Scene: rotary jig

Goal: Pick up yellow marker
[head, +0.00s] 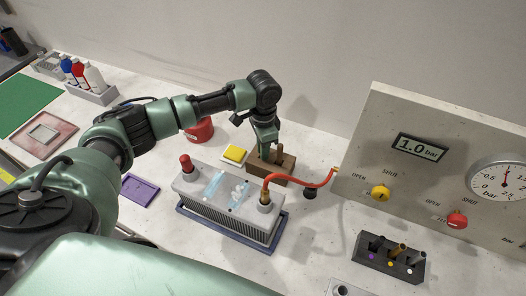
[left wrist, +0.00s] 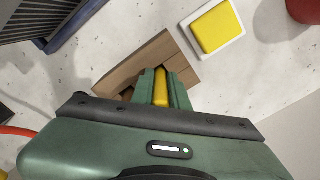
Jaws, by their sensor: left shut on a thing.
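My left gripper (head: 266,143) reaches down over a brown wooden block (head: 284,168) behind the grey ribbed box. In the left wrist view my left gripper (left wrist: 161,90) is shut on a slim yellow marker (left wrist: 160,86), with its fingers on both sides of it. The wooden block (left wrist: 130,71) lies right beyond the fingertips. I cannot tell whether the marker's lower end still sits in the block. My right gripper is not in view.
A yellow pad (head: 235,154) on a white tray is left of the block, with a red can (head: 200,130) behind. The grey ribbed box (head: 222,200) with a red hose (head: 305,181) stands in front. A black rack (head: 388,262) and gauge panel (head: 425,150) are right.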

